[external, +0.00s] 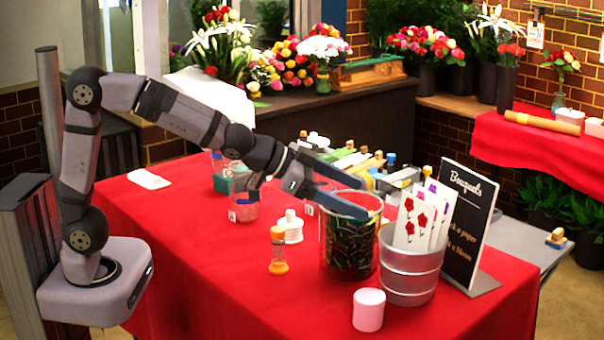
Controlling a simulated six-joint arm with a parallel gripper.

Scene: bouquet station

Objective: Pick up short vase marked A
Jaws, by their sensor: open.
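Small short glass vases stand on the red table left of and behind my gripper in the external view. A pinkish clear one (244,206) has a small white tag at its lower left, too small to read. A teal-filled one (222,182) stands behind it. Another white tag (309,210) shows under my gripper; its vase is mostly hidden. I cannot tell which vase is marked A. My gripper (358,198) is open and empty, with its fingers pointing right, near the rim of a large glass jar of dark green stems (350,245).
A metal bucket (412,275) with flower cards stands right of the jar, before a black menu sign (468,222). The red table's left front is clear.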

